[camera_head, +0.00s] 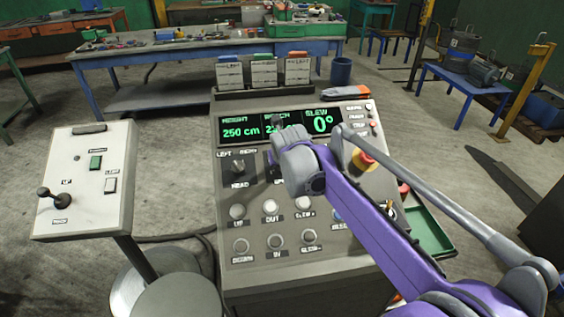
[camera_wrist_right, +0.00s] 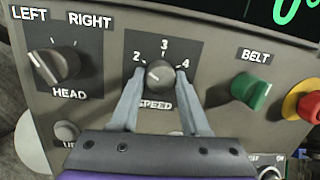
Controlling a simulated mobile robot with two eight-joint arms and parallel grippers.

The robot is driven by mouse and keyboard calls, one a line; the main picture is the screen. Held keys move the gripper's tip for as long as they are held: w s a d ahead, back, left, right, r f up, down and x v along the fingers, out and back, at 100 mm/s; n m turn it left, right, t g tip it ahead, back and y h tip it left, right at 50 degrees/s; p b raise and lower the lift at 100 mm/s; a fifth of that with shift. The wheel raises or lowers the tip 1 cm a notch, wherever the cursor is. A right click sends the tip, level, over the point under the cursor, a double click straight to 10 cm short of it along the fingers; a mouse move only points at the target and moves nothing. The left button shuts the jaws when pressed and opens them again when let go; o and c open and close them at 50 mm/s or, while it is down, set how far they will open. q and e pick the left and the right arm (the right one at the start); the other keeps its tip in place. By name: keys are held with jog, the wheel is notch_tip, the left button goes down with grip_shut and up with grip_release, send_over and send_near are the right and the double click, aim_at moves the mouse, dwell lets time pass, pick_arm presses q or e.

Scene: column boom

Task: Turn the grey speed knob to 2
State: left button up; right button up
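The grey speed knob (camera_wrist_right: 160,74) sits on a dark plate marked 2, 3 and 4 in the right wrist view. A small light mark shows on the knob's left part, but I cannot tell exactly which number it points to. My right gripper (camera_wrist_right: 161,80) is open, with one finger on each side of the knob and a gap to it on both sides. I cannot tell how deep the fingertips reach. In the head view my right gripper (camera_head: 296,160) covers the knob. My left gripper is not in view.
The HEAD knob (camera_wrist_right: 54,65) is left of the speed knob, the green BELT knob (camera_wrist_right: 251,90) right, and a red-yellow stop button (camera_wrist_right: 304,101) beyond it. The display (camera_head: 237,127) is above. A side box with a joystick (camera_head: 58,198) stands left.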

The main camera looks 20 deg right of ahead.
jog(key=o, duration=0.5)
jog(key=shift+c, duration=0.2)
jog(key=v, duration=1.1)
jog(key=shift+f, duration=0.1)
